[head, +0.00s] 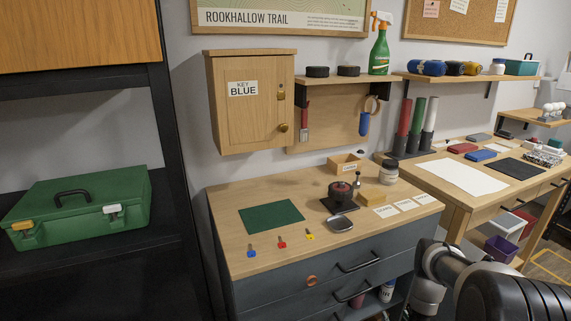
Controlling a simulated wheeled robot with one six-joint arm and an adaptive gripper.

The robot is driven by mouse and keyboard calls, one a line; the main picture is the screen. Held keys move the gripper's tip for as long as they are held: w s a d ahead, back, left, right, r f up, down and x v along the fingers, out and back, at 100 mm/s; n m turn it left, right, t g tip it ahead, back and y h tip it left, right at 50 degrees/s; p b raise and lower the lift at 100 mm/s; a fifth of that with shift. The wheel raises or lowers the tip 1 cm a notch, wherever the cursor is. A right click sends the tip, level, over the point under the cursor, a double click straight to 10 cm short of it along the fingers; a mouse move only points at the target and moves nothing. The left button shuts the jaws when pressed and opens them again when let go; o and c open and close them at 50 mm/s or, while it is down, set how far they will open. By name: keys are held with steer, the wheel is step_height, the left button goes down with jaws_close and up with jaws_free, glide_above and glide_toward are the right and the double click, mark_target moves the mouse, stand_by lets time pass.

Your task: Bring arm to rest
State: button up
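Part of my arm (450,268) shows at the lower right, with a grey joint and a thick black ribbed section running out of the picture. It is in front of the right end of the drawer bench (225,211). In this view the arm overlaps the drawer front. I see no gripper fingers, so whether my gripper is open or holds anything does not show.
Blue, red and yellow keys (282,244) lie near the bench's front edge beside a green mat (271,216). A closed wooden cabinet (250,103) labelled "KEY BLUE" hangs above. A second table (475,200) stands right; a green case (80,205) sits left.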

steer(key=s+f+g, duration=0.7)
steer(key=s+g, duration=0.2)
steer(key=s, duration=0.1)
step_height(320, 180, up, 40)
steer(key=m+g, duration=0.1)
steer(key=g, duration=0.8)
steer(key=s+a+r+t, duration=0.2)
steer(key=s+r, duration=0.3)
steer(key=r, duration=0.8)
steer(key=s+a+r+n+t, duration=0.1)
steer(key=s+a+r+t, duration=0.2)
steer(key=r, duration=1.1)
steer(key=s+a+r+t, duration=0.2)
steer(key=s+a+r, duration=0.3)
steer(key=r, duration=0.9)
steer(key=shift+s+n+t, duration=0.3)
steer(key=shift+s+t, duration=0.1)
steer(key=shift+s, duration=0.65)
steer(key=shift+a, duration=0.1)
steer(key=shift+c, duration=0.3)
